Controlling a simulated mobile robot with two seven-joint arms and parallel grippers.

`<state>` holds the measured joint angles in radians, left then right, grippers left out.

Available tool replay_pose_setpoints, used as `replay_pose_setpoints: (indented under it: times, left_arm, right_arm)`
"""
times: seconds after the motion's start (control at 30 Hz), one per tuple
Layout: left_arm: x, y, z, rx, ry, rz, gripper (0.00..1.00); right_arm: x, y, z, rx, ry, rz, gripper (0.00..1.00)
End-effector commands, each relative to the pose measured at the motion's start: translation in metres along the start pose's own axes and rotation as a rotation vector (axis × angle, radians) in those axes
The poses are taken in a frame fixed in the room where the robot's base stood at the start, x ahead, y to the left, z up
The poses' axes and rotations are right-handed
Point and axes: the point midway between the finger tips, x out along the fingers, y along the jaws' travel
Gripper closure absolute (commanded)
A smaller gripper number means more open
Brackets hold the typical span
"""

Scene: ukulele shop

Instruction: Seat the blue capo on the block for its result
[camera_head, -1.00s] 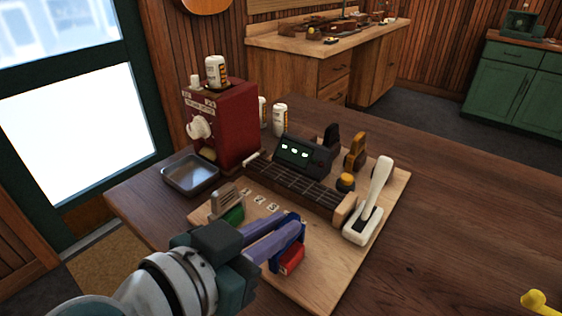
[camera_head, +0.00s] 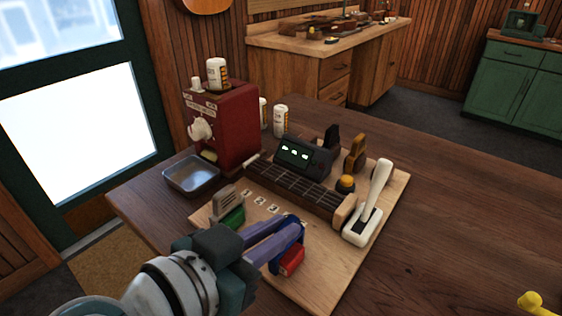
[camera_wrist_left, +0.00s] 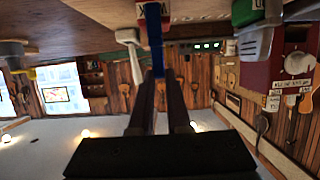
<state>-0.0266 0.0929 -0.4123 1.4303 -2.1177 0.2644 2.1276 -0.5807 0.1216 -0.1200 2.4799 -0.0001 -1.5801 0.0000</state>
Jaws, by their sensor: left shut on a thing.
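My left gripper (camera_head: 290,232) is shut on the blue capo (camera_head: 299,233) at the front of the wooden board. A red block (camera_head: 291,261) sits directly beside and below the capo. The fingers hide part of both, so I cannot tell whether the capo is fully seated. In the left wrist view the blue capo (camera_wrist_left: 153,35) is between the fingertips, against the red block (camera_wrist_left: 155,6). A green block (camera_head: 232,216) stands to the left, with a grey capo (camera_head: 224,197) on it. My right gripper is not in view.
The board (camera_head: 330,290) also carries a fretted neck (camera_head: 295,186), a dark box with lit indicators (camera_head: 303,155), a white lever (camera_head: 377,190), and black and amber capos at the back. A red machine (camera_head: 222,125) and metal tray (camera_head: 192,174) stand left.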

Motion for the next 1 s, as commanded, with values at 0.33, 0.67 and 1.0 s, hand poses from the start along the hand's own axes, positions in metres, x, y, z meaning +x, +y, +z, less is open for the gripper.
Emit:
replay_pose_setpoints:
  times: [0.33,0.67,1.0]
  left_arm:
    - [0.0,0.0,0.0,0.0,0.001,0.0,1.0]
    - [0.002,0.0,0.006,-0.001,0.001,0.0,1.0]
    - [0.004,0.0,0.01,0.001,0.001,0.0,0.82]
  right_arm:
    - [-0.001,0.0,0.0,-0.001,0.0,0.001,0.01]
    - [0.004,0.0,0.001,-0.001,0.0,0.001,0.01]
    - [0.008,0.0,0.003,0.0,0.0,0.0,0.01]
